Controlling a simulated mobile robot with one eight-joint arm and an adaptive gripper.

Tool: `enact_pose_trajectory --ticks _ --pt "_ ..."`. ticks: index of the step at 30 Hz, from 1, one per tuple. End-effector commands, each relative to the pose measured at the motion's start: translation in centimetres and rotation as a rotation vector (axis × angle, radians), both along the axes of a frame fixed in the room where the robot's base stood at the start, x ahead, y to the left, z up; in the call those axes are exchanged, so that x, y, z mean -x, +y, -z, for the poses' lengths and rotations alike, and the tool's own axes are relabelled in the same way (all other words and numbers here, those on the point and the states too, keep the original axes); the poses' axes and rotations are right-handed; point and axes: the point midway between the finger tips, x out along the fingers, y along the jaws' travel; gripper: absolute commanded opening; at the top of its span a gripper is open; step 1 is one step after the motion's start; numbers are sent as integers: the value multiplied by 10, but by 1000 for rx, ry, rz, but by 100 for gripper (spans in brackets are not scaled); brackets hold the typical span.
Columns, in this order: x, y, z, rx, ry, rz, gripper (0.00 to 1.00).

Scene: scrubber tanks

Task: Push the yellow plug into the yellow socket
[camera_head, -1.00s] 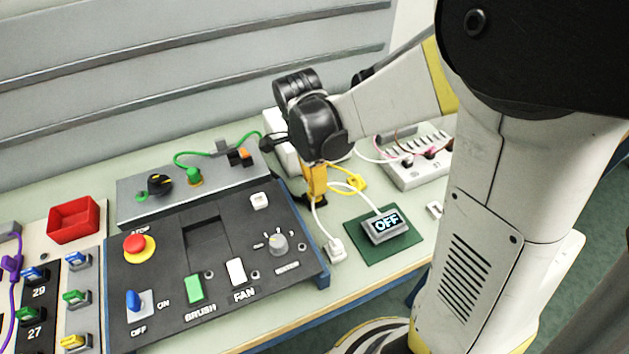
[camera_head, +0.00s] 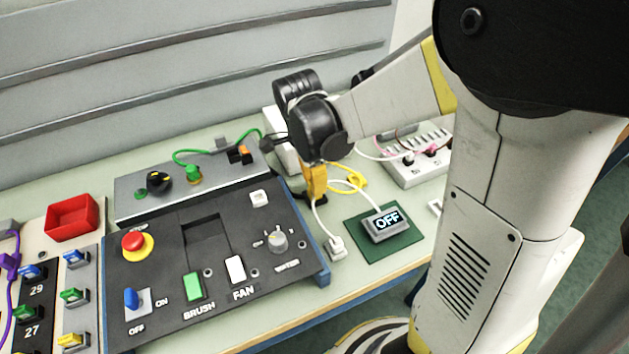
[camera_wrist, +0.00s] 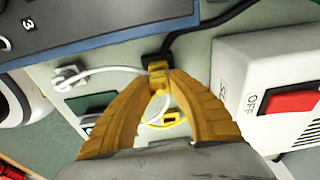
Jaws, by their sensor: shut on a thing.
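My gripper (camera_head: 315,183), with yellow fingers, points down near the bench top, right of the black control panel. A yellow connector (camera_wrist: 172,119) with a yellow cable lies on the bench, seen past the gap between the fingers. In the head view it lies just right of my gripper (camera_head: 357,179). I cannot tell whether it is the plug or the socket. The tip of the held connector is hidden.
A white plug (camera_head: 337,246) on a white cable lies near the front edge. A display reading OFF (camera_head: 387,223) sits on a green mat (camera_head: 371,249). A white box with a red switch (camera_wrist: 292,99) stands close beside my gripper. The black panel (camera_head: 165,268) fills the left.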

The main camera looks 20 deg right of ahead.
Motion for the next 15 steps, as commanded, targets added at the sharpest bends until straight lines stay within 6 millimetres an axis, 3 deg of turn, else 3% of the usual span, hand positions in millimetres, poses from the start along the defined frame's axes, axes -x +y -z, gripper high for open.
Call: enact_pose_trajectory --ticks 10,11,12,13,15 --pt "0 0 12 0 0 0 0" --pt "0 0 11 0 0 0 27" --pt "0 0 11 0 0 0 39" --pt "0 0 10 0 0 0 45" --pt "0 0 10 0 0 0 45"
